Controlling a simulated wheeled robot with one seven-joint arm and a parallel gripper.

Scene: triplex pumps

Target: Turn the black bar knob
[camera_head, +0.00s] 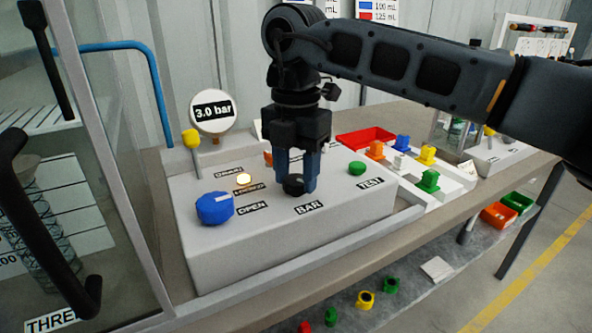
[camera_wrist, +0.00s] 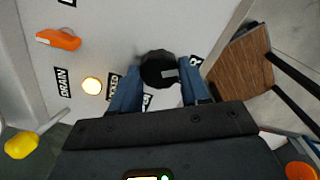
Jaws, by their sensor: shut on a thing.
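The black bar knob (camera_head: 293,186) sits on the top face of a grey control box (camera_head: 215,258), above the "BAR" label. My gripper (camera_head: 298,184) points straight down from above, with its two blue fingers on either side of the knob, shut on it. In the wrist view the round black knob (camera_wrist: 158,69) with a light grey mark lies between the blue finger tips (camera_wrist: 158,86). The fingers hide part of the knob's sides in the head view. A round gauge (camera_head: 213,111) behind the box reads 3.0 bar.
On the box are a blue knob (camera_head: 214,208) by "OPEN", a lit yellow lamp (camera_head: 243,179), a green "TEST" button (camera_head: 357,168) and a yellow-topped lever (camera_head: 191,140). A red tray (camera_head: 365,138) and coloured parts stand right. A glass-sided cabinet is at left.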

